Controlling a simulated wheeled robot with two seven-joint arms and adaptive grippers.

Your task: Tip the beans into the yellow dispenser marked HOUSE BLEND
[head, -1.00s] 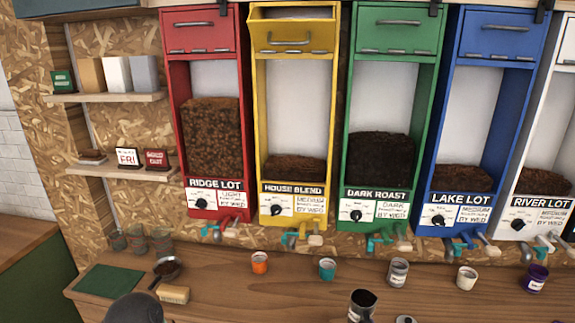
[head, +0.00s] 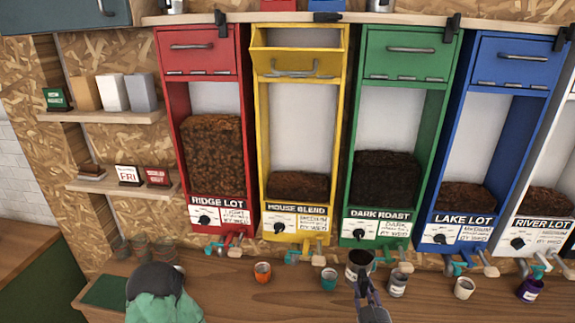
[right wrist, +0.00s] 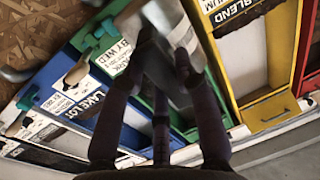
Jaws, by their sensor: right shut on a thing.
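The yellow dispenser (head: 257,150) marked HOUSE BLEND (head: 300,209) stands between the red and green ones in the head view. Its top hatch (head: 295,60) is tilted out and open, and brown beans fill the lower part of its window. My right gripper (head: 364,285) is shut on a metal cup (head: 357,265) with a dark inside, held in front of the green dispenser's taps. I cannot tell its contents clearly. In the right wrist view the silvery cup (right wrist: 165,50) is between the fingers, and the yellow dispenser (right wrist: 268,112) is at right. My left gripper is out of view.
Red (head: 165,110), green (head: 432,130) and blue (head: 480,130) dispensers flank the yellow one. Small cups, including an orange one (head: 262,272) and a teal one (head: 329,280), stand on the wooden counter (head: 240,302). A dark rounded shape above green cloth (head: 165,306) blocks the counter's left.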

